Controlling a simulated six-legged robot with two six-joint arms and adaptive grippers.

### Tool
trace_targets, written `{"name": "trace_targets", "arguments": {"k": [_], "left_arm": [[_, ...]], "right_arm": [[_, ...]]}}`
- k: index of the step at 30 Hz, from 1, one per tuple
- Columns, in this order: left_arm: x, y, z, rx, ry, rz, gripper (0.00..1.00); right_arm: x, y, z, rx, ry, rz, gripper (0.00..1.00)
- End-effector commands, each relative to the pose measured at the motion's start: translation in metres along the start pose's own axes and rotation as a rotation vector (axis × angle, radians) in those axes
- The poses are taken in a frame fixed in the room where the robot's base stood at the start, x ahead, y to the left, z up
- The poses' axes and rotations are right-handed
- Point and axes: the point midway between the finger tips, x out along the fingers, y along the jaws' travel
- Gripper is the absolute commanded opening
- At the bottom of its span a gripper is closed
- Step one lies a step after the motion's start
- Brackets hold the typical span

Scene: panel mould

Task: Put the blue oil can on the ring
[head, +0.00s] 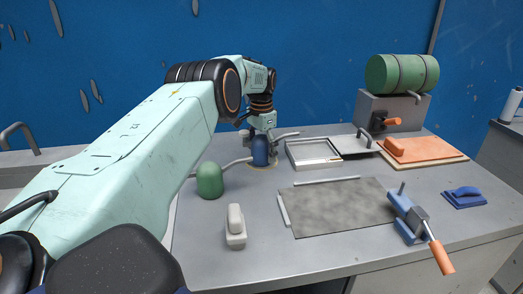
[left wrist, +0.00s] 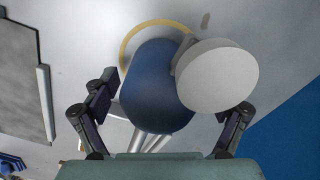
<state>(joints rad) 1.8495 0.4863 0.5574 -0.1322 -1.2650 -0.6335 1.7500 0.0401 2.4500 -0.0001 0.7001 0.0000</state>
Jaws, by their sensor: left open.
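The blue oil can (head: 260,152) stands upright at the back of the grey table, with a grey spout pointing right. A tan ring (head: 252,166) shows at its base. In the left wrist view the blue can (left wrist: 150,90) overlaps the ring (left wrist: 124,47), whose arc shows at the can's upper left. Whether the can is fully seated is hidden. My left gripper (head: 261,138) is at the can from above. Its open fingers (left wrist: 168,108) stand on both sides of the can, with visible gaps. A pale round disc (left wrist: 217,77) covers part of the can. My right gripper is out of view.
A green oil can (head: 210,181) stands left of the blue one, its spout reaching towards it. A pale block (head: 235,228) stands in front. A metal frame (head: 313,154), a grey panel (head: 340,207) and a blue clamp (head: 408,215) lie to the right. Table is clear around the block.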

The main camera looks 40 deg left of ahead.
Motion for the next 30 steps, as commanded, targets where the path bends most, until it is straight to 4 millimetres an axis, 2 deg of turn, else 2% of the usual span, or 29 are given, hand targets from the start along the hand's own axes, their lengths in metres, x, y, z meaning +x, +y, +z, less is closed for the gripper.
{"name": "trace_targets", "arguments": {"k": [5, 12, 18, 24, 30], "left_arm": [[-0.018, 0.0, -0.001, 0.0, 0.003, -0.001, 0.85], [-0.068, -0.001, -0.001, -0.001, 0.004, -0.001, 0.85], [-0.104, -0.001, -0.001, -0.001, 0.002, -0.001, 0.85], [-0.121, -0.001, 0.0, 0.0, 0.001, -0.001, 0.85], [-0.123, 0.0, 0.0, 0.0, 0.0, 0.0, 0.85]], "right_arm": [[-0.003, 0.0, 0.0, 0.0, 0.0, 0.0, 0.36], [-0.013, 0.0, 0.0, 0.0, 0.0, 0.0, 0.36], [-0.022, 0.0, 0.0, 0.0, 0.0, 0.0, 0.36], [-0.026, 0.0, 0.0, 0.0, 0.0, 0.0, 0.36], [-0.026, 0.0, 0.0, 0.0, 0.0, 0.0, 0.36]]}}
